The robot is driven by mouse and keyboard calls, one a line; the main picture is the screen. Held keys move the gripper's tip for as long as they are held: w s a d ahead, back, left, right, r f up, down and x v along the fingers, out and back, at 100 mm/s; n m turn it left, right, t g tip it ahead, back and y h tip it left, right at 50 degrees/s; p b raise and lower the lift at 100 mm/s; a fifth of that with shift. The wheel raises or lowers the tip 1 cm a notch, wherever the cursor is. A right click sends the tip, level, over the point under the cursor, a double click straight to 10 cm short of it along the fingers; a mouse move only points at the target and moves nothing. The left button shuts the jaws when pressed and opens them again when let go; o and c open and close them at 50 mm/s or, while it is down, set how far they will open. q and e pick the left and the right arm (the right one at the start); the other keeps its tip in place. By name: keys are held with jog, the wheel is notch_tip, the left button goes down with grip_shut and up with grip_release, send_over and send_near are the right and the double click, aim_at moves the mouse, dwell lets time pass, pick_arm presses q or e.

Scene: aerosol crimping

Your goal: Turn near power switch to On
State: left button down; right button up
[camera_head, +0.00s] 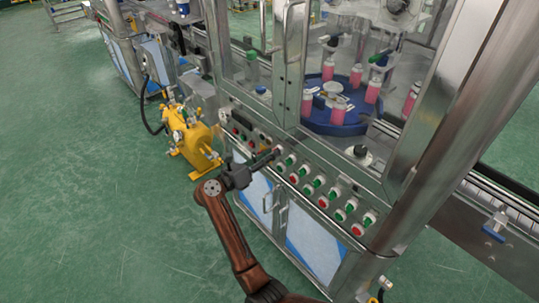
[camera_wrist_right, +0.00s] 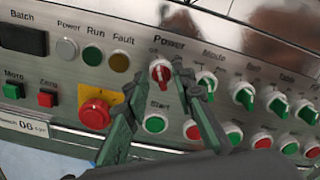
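The power switch (camera_wrist_right: 160,72) is a red rotary knob in a pale ring under the label "Power" in the right wrist view. Its handle stands close to upright; the small lettering around it is too blurred to read surely. My right gripper (camera_wrist_right: 155,82) is open, with one green finger to the lower left of the knob and the other just right of it. Whether a finger touches the knob I cannot tell. In the head view my right gripper (camera_head: 264,160) is at the control panel, partly covering its knobs. My left gripper is not in view.
The panel (camera_head: 320,170) carries several green selector knobs (camera_wrist_right: 206,85), a green Start button (camera_wrist_right: 155,124), a red button (camera_wrist_right: 192,130) and a red emergency stop (camera_wrist_right: 94,113). Above it, glass doors enclose pink bottles on a blue turntable (camera_head: 338,128). A yellow machine (camera_head: 196,143) stands left.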

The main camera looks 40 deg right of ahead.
jog(key=shift+d+r, duration=0.1)
jog(key=shift+d, duration=0.15)
grip_shut()
dwell(0.3)
